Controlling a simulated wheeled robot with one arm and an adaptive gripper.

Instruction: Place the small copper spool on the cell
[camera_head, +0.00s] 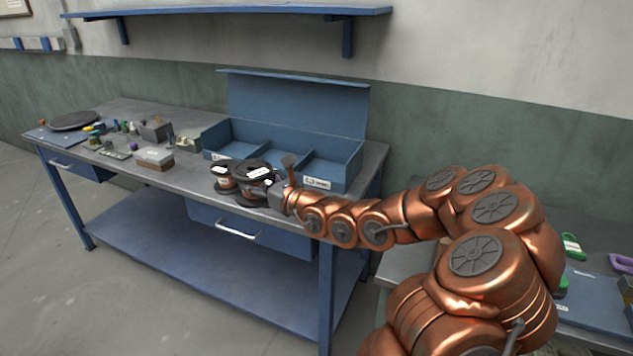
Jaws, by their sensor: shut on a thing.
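Two dark-flanged copper spools with white labels are at the front of the bench, by the blue compartment box (345,178). The left spool (224,184) looks smaller and stands on the bench. The right spool (251,187) looks larger and partly overlaps it in view. My gripper (272,194) reaches in from the right and is shut on the right spool at its right side. The fingertips are small and partly hidden, and I cannot tell whether this spool is clear of the bench. The box's open compartments are behind the spools; a white label is on its front.
The grey bench (195,187) also bears a small box (154,158), several small parts and a dark round plate (73,121) at the far left. The box's raised back panel (298,105) stands behind. A blue shelf (230,11) hangs above. Another table with parts is at right.

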